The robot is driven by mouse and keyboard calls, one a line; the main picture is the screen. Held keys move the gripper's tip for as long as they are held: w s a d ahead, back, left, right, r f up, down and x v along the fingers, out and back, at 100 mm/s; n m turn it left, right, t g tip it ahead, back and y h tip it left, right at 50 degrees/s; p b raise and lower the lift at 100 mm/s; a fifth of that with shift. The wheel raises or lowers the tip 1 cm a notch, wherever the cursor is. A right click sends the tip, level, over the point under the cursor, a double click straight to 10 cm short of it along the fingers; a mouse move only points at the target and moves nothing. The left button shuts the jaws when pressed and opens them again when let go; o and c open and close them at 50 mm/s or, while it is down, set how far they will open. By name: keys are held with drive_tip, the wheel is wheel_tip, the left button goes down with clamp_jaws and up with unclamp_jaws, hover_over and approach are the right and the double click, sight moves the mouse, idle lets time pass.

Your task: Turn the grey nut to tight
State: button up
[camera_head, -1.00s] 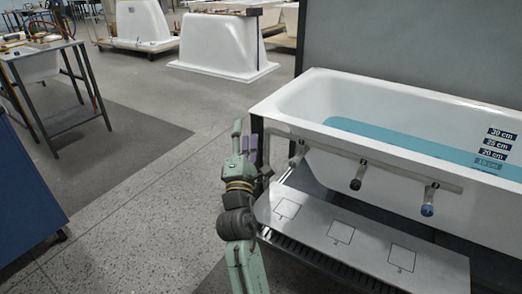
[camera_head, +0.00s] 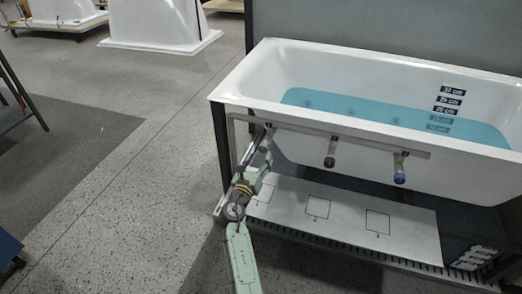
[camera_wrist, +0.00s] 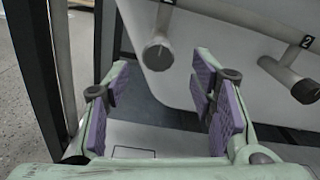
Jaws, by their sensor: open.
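Three short pipes with end pieces hang from a rail under the tub's front rim. The left end piece (camera_wrist: 158,55) is dark grey and sits just beyond and between my fingertips in the wrist view. I cannot tell from colour alone which one is the grey nut. My gripper (camera_wrist: 162,82) is open and empty, with purple pads apart. In the head view my gripper (camera_head: 262,165) partly hides the left pipe.
The blue end piece (camera_head: 399,177) hangs at the right. The white tub (camera_head: 240,88) holds water above. A pale board (camera_head: 345,208) with outlined squares lies below. A dark frame post (camera_head: 221,145) stands close left of my gripper. Open floor lies left.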

sight(263, 150)
drive_tip(key=x, duration=0.5)
drive_tip(key=shift+a, duration=0.1)
drive_tip(key=shift+s, duration=0.1)
drive_tip(key=c, duration=1.1)
drive_tip(key=shift+c, duration=0.2)
